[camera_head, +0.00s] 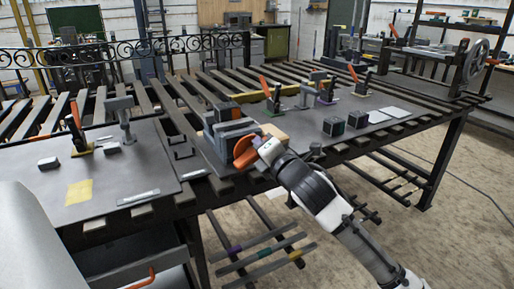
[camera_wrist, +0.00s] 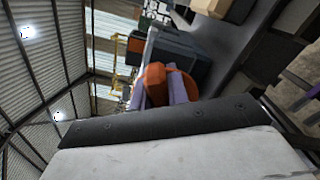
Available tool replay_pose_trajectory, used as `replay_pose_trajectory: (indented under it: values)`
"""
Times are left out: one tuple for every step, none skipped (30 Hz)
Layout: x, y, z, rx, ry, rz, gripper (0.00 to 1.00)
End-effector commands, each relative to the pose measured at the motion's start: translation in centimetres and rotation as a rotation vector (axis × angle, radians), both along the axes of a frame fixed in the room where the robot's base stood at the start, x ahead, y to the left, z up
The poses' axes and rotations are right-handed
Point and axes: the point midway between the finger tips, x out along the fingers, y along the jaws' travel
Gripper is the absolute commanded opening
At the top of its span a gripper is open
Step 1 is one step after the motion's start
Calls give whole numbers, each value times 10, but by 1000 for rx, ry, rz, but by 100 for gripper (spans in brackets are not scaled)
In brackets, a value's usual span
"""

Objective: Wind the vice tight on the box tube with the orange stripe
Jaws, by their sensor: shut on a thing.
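The grey vice (camera_head: 221,138) stands at the front edge of the slatted bench, near the middle of the head view. A dark box tube with an orange stripe (camera_head: 226,113) stands at its jaws; I cannot tell whether the jaws press on it. The vice's orange handwheel (camera_head: 245,152) faces the front. My gripper (camera_head: 261,146) is shut on the handwheel. In the wrist view the gripper's purple-grey fingers (camera_wrist: 168,90) sit around the orange handwheel (camera_wrist: 154,78), with the vice body (camera_wrist: 178,52) behind it.
Dark blocks (camera_head: 334,126) and light plates (camera_head: 385,114) lie on the right plate. Toggle clamps with orange levers stand on both sides. A yellow sheet (camera_head: 79,191) lies at left. Striped tubes (camera_head: 258,250) lie on the lower rack. The floor to the right is mostly clear.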

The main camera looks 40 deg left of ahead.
Motion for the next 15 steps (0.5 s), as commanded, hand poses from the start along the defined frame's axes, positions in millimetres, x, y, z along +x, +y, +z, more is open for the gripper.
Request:
replay_pose_trajectory:
  values:
    - [-1, 1, -5, 17, 45, 3, 0]
    - [-1, 0, -5, 28, 71, 3, 0]
    - [0, 0, -6, 42, 106, 3, 0]
    - [0, 0, -7, 52, 134, 3, 0]
    - [0, 0, -8, 63, 160, 3, 0]
    - [0, 0, -8, 79, 195, 4, 0]
    - [1, 0, -9, 90, 222, 4, 0]
    - [1, 0, -10, 100, 247, 4, 0]
    - [1, 0, -11, 114, 283, 4, 0]
    - [1, 0, -12, 125, 310, 3, 0]
    - [1, 0, -12, 136, 336, 3, 0]
    - [1, -1, -13, 151, 370, 4, 0]
    - [1, -1, -14, 161, 398, 4, 0]
    - [1, -1, -15, 173, 425, 4, 0]
    - [1, 0, -16, 187, 459, 4, 0]
